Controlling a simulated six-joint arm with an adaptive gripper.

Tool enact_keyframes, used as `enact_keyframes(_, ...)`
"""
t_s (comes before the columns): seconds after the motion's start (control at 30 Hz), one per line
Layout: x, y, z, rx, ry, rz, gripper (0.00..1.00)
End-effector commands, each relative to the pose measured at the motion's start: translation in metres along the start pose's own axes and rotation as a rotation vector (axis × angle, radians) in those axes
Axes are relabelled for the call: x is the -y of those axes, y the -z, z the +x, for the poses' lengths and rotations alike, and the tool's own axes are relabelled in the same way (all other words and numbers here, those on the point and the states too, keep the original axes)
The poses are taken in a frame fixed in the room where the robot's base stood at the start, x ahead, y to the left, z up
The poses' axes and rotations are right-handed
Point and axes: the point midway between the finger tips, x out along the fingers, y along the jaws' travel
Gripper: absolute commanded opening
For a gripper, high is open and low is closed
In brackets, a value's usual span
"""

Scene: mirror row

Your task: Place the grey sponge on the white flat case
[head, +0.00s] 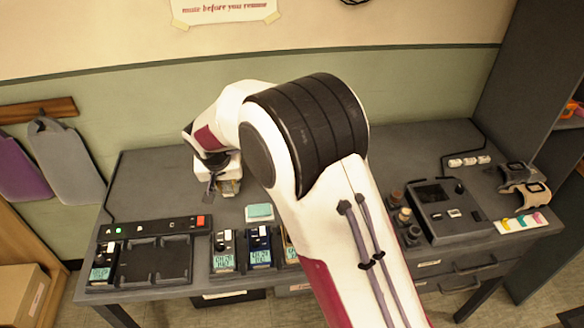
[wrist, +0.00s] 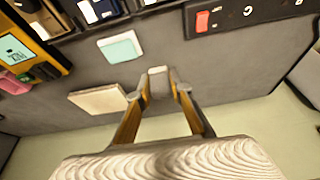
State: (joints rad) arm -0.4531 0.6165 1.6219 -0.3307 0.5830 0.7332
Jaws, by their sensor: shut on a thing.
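My gripper (wrist: 160,88) is shut on the small grey sponge (wrist: 158,76), which shows between the fingertips in the wrist view. In the head view my gripper (head: 214,187) hangs over the back left part of the desk, and the sponge cannot be made out clearly there. The white flat case (wrist: 97,98) looks off-white and lies flat on the desk, just left of the fingertips in the wrist view. Its top looks bare, and its right corner is close to or behind one fingertip. I cannot pick out the case surely in the head view.
A mint-topped pad (wrist: 120,46) lies near the case; it also shows in the head view (head: 260,212). A black strip with a red switch (head: 152,228), a dark tray (head: 155,260) and several handheld meters (head: 260,247) line the desk front. A dark console (head: 447,212) stands right.

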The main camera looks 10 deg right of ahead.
Motion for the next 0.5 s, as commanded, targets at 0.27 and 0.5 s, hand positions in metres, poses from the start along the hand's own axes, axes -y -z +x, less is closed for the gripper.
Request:
enact_keyframes(0.27, -0.059, 0.032, 0.02, -0.004, -0.038, 0.106, 0.06)
enact_keyframes(0.5, -0.125, 0.072, 0.033, -0.014, -0.077, 0.22, 0.06)
